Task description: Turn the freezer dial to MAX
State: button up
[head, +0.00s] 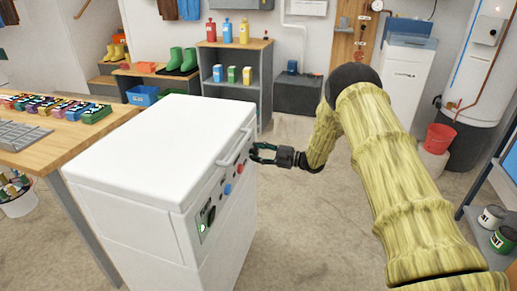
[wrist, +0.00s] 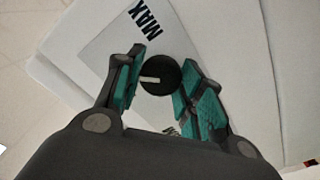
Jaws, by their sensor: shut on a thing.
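The white freezer (head: 150,140) stands at centre left in the head view, its control face toward the right. In the wrist view the round black dial (wrist: 161,75) sits between my two green-padded fingers. Its white pointer mark points to the left in the picture. The printed word MAX (wrist: 147,19) is above the dial, and a second label below it is mostly covered by my fingers. My gripper (head: 257,153) reaches the freezer face from the right and is shut on the dial. The dial cannot be made out in the head view.
A wooden workbench (head: 50,150) stands close on the left. Floor is open right of the freezer.

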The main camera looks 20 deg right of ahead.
jog(key=m+p, duration=0.5)
jog(key=m, duration=0.6)
jog(key=shift+w+d+m, duration=0.1)
jog(key=shift+m, duration=0.2)
dwell(0.4)
jog(key=o, duration=1)
jog(key=v, duration=1.2)
jog(key=shift+f, duration=0.15)
